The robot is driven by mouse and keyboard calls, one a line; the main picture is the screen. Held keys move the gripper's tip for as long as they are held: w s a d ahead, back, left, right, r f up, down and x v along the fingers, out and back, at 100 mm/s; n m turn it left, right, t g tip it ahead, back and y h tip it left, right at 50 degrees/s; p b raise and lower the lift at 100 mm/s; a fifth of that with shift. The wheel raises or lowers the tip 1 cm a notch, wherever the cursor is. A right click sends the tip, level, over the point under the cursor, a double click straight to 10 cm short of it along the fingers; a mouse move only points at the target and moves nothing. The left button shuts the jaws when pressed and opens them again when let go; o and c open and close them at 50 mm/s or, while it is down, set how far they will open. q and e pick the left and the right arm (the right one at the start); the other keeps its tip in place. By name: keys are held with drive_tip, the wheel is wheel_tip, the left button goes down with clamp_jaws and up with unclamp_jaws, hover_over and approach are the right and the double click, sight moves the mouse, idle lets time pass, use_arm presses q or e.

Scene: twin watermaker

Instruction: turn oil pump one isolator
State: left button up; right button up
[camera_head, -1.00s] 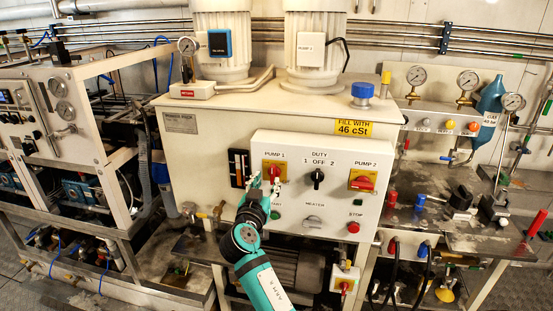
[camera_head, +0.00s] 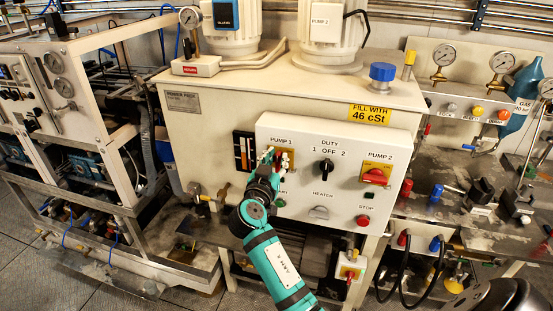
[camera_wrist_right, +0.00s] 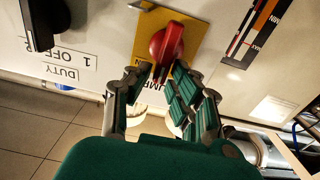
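The pump 1 isolator is a red rotary knob on a yellow plate (camera_head: 290,155) at the upper left of the white control panel (camera_head: 330,205). In the head view my right gripper (camera_head: 270,157) is in front of it and hides most of the knob. In the right wrist view the red knob (camera_wrist_right: 167,42) stands out from its yellow plate (camera_wrist_right: 190,42). The fingers of my right gripper (camera_wrist_right: 163,78) are apart, one on either side of the knob's near end. I cannot tell whether they touch it. My left gripper is not in view.
The black duty selector (camera_head: 326,170) is right of the isolator, and the red pump 2 isolator (camera_head: 375,176) is further right. A level gauge (camera_head: 244,151) is close on the left. Below are the grey heater knob (camera_head: 318,212) and red stop button (camera_head: 363,221).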

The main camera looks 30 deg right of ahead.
clamp_jaws()
drive_tip(key=n, duration=0.2)
drive_tip(key=n+b, duration=0.1)
drive_tip(key=w+n+b, duration=0.1)
drive_tip(key=n, duration=0.1)
drive_tip(key=shift+a+f+n, duration=0.1)
drive_tip(key=shift+a+n, duration=0.2)
drive_tip(key=shift+a, duration=0.1)
drive_tip(key=n, duration=0.4)
drive_tip(key=f+n+p, duration=0.1)
drive_tip(key=n, duration=0.3)
drive_tip(key=w+f+n+p, duration=0.1)
drive_tip(key=n, duration=0.3)
drive_tip(key=shift+a, duration=0.4)
drive_tip(key=shift+f+n, duration=0.1)
drive_tip(key=shift+n, duration=0.2)
